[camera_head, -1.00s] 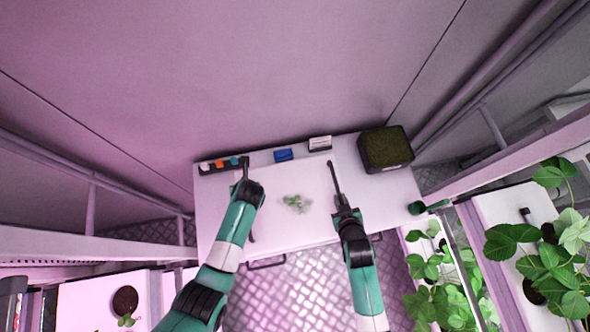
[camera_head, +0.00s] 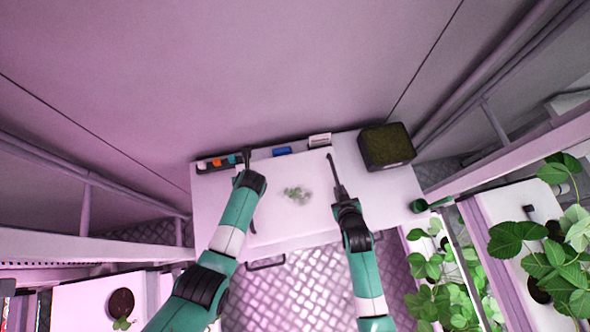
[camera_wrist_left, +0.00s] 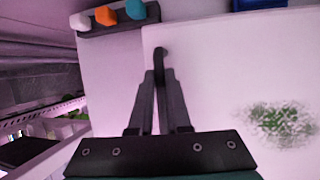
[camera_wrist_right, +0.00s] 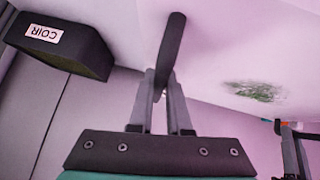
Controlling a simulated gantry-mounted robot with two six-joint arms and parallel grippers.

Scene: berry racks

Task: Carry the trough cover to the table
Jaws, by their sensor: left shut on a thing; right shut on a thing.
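The trough cover (camera_head: 290,222) is a wide white panel with a blurry green leafy patch (camera_head: 296,194) on it. It lies over the white table (camera_head: 210,215); I cannot tell whether it touches the tabletop. My left gripper (camera_head: 244,168) is at its left side, shut on a dark handle (camera_wrist_left: 160,62). My right gripper (camera_head: 341,194) is at its right side, shut on the other dark handle (camera_wrist_right: 172,45). The cover also shows in the left wrist view (camera_wrist_left: 215,65) and the right wrist view (camera_wrist_right: 215,60).
At the table's back stand a dark rack with coloured pieces (camera_head: 217,163), a blue box (camera_head: 282,151), a white labelled block (camera_head: 320,140) and a dark coir box (camera_head: 386,147). A green cup (camera_head: 419,205) is at the right edge. Strawberry plants (camera_head: 440,265) fill the lower right.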

